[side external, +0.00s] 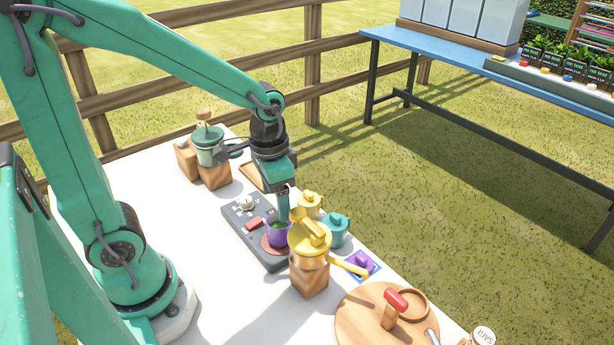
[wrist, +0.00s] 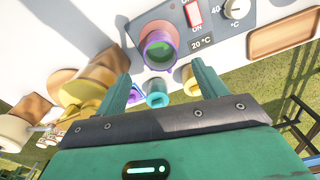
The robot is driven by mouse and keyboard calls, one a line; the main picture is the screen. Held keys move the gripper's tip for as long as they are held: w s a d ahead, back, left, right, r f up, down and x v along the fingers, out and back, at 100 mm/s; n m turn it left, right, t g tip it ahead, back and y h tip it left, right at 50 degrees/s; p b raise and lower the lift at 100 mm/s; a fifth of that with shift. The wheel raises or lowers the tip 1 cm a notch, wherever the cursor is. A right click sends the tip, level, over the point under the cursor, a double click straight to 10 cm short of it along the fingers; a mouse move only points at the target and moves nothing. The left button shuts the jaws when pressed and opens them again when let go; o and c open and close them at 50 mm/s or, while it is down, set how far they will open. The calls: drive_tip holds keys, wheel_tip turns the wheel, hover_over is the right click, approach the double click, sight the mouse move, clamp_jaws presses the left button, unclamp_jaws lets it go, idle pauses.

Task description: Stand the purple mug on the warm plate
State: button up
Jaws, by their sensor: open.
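The purple mug (side external: 278,233) stands upright on the round reddish plate (side external: 266,245) of a grey control panel. Something green shows inside the mug. In the wrist view the mug (wrist: 150,46) is seen from above, with the dark red rim of the plate (wrist: 155,25) around its far side. My gripper (side external: 283,213) is low over the mug in the side view, and its tip overlaps the mug there. In the wrist view the jaws (wrist: 160,75) are apart, with the mug beyond and between them. I cannot tell whether a finger touches the mug.
The grey panel (side external: 240,222) has a knob, a red switch and a 20 °C marking. A yellow pot (side external: 310,240) on a wooden block stands close in front. A round wooden board (side external: 362,318) lies at the front right.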

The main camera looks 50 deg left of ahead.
drive_tip(key=shift+r, duration=1.15)
drive_tip(key=shift+r, duration=0.1)
drive_tip(key=s+a+r+n+t, duration=0.1)
drive_tip(key=s+r+n+t, duration=0.1)
drive_tip(key=s+r+t, duration=0.3)
wheel_tip(320, 180, up, 4)
drive_tip(key=shift+s+a+n, duration=0.3)
drive_tip(key=shift+s+a, duration=0.05)
drive_tip(key=shift+s, duration=0.4)
